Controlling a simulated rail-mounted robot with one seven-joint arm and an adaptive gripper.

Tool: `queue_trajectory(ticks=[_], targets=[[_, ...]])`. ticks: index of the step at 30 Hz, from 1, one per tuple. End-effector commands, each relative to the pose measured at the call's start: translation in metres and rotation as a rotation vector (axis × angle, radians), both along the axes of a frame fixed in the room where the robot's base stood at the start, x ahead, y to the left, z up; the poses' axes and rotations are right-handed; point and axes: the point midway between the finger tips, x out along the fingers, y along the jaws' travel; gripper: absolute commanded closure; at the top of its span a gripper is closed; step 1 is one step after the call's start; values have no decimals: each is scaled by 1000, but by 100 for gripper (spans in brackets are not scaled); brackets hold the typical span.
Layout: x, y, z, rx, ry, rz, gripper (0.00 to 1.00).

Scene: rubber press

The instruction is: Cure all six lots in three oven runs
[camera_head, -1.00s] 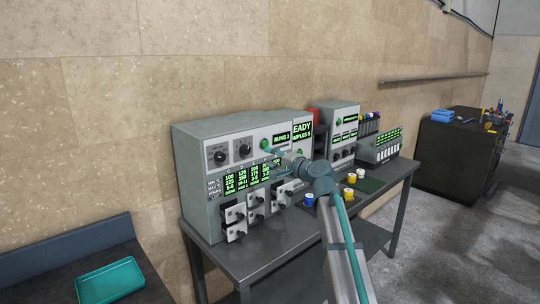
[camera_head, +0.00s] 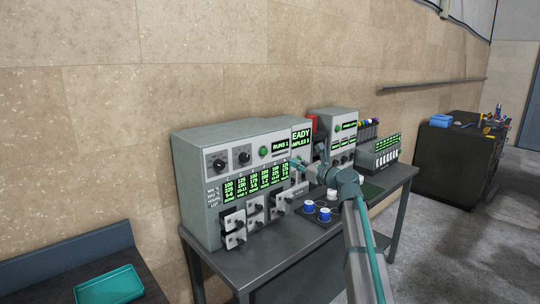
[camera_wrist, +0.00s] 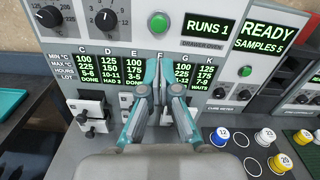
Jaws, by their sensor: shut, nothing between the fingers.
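My gripper (camera_wrist: 163,82) is shut and empty, in front of the drawer oven (camera_wrist: 112,22) and over part of its readout. In the head view my gripper (camera_head: 296,162) is at the oven's right end. The readout marks C and E DONE, D HAD 3 and K WAITS; column F is hidden behind my fingers. The oven's green button (camera_wrist: 160,22) is beside a RUNS 1 display. Small front drawers (camera_head: 233,220) have black handles. Blue cups with white tops (camera_head: 325,214) stand on the bench; the wrist view shows a blue cup marked 12 (camera_wrist: 221,134) and yellow cups (camera_wrist: 265,137).
The cure meter (camera_wrist: 258,60) right of the oven reads READY, SAMPLES 5. A rack of coloured tubes (camera_head: 368,128) and another display unit (camera_head: 384,150) stand further right. A teal tray (camera_head: 108,285) is at the lower left. The bench (camera_head: 255,262) front left is clear.

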Motion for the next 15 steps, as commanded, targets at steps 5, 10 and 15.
queue_trajectory(ticks=[5, 10, 15], targets=[[-1, 1, 0, 97, 70, 5, 100], [-1, 1, 0, 119, 86, 5, 100], [-1, 1, 0, 118, 85, 5, 100]])
